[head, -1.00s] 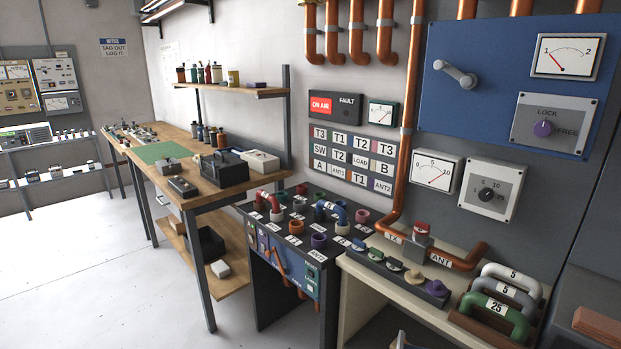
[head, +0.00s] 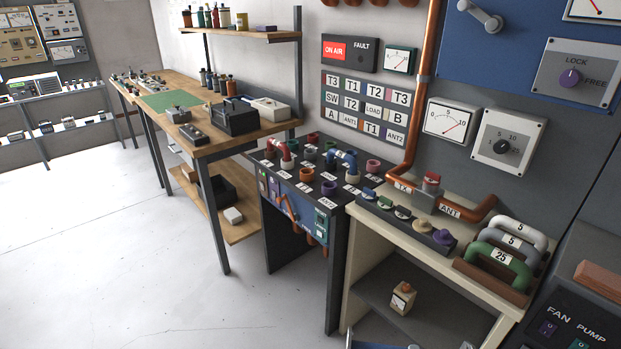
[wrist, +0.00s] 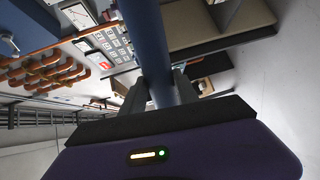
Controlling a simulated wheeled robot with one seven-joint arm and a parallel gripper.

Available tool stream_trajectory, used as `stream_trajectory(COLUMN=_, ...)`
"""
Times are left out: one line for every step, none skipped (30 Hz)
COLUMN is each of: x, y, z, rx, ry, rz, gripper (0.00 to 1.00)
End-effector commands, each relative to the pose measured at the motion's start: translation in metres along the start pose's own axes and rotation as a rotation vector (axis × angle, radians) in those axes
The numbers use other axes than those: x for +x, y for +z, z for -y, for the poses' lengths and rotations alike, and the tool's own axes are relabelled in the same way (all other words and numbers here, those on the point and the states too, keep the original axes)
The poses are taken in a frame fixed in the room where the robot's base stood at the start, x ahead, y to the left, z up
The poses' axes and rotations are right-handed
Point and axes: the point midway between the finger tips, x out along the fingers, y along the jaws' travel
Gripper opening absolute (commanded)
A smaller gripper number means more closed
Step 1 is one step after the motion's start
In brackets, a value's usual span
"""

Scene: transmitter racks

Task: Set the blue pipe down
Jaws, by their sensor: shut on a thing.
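In the wrist view my gripper (wrist: 160,90) is shut on a thick blue pipe (wrist: 147,40), with one dark finger on each side. The pipe runs up out of the top of that view, so its far end is hidden. It appears held clear of any surface. In the head view a small bent blue pipe (head: 346,157) also stands on the black socket bench (head: 335,225). My gripper cannot be made out clearly in the head view; a grey and blue part shows at the bottom edge, too cut off to identify.
The cream bench (head: 362,232) holds a row of coloured knobs (head: 403,213), a copper pipe (head: 470,211) and a rack of numbered handles (head: 500,255). A small box (head: 402,297) sits on its lower shelf. The wooden workbench (head: 215,146) is cluttered. Open floor (head: 130,250) lies at left.

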Motion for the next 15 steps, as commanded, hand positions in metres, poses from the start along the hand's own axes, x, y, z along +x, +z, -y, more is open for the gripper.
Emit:
stream_trajectory(x=-0.0005, y=-0.0042, z=-0.0013, rx=-0.002, ry=0.005, rz=-0.008, gripper=0.0)
stream_trajectory(x=-0.001, y=-0.0053, z=-0.0007, rx=-0.002, ry=0.006, rz=-0.01, gripper=0.0)
stream_trajectory(x=-0.0011, y=-0.008, z=-0.0008, rx=-0.003, ry=0.006, rz=-0.016, gripper=0.0)
stream_trajectory(x=-0.0012, y=-0.0094, z=-0.0006, rx=-0.003, ry=0.006, rz=-0.018, gripper=0.0)
stream_trajectory(x=-0.0011, y=-0.0108, z=-0.0008, rx=-0.004, ry=0.006, rz=-0.021, gripper=0.0)
stream_trajectory(x=-0.0011, y=-0.0118, z=-0.0008, rx=-0.004, ry=0.006, rz=-0.023, gripper=0.0)
stream_trajectory(x=-0.0011, y=-0.0121, z=-0.0008, rx=-0.004, ry=0.006, rz=-0.024, gripper=0.0)
stream_trajectory(x=-0.0011, y=-0.0121, z=-0.0008, rx=-0.004, ry=0.006, rz=-0.024, gripper=0.0)
stream_trajectory(x=-0.0011, y=-0.012, z=-0.0008, rx=-0.004, ry=0.006, rz=-0.024, gripper=0.0)
stream_trajectory(x=-0.001, y=-0.012, z=-0.0009, rx=-0.004, ry=0.006, rz=-0.024, gripper=0.0)
stream_trajectory(x=-0.001, y=-0.0118, z=-0.001, rx=-0.004, ry=0.006, rz=-0.023, gripper=0.0)
stream_trajectory(x=-0.0011, y=-0.0109, z=-0.0014, rx=-0.004, ry=0.006, rz=-0.022, gripper=0.0)
stream_trajectory(x=-0.0008, y=-0.01, z=-0.002, rx=-0.003, ry=0.007, rz=-0.02, gripper=0.0)
stream_trajectory(x=-0.0005, y=-0.0087, z=-0.0029, rx=-0.003, ry=0.007, rz=-0.017, gripper=0.0)
stream_trajectory(x=0.0005, y=-0.0065, z=-0.0047, rx=-0.002, ry=0.007, rz=-0.013, gripper=0.0)
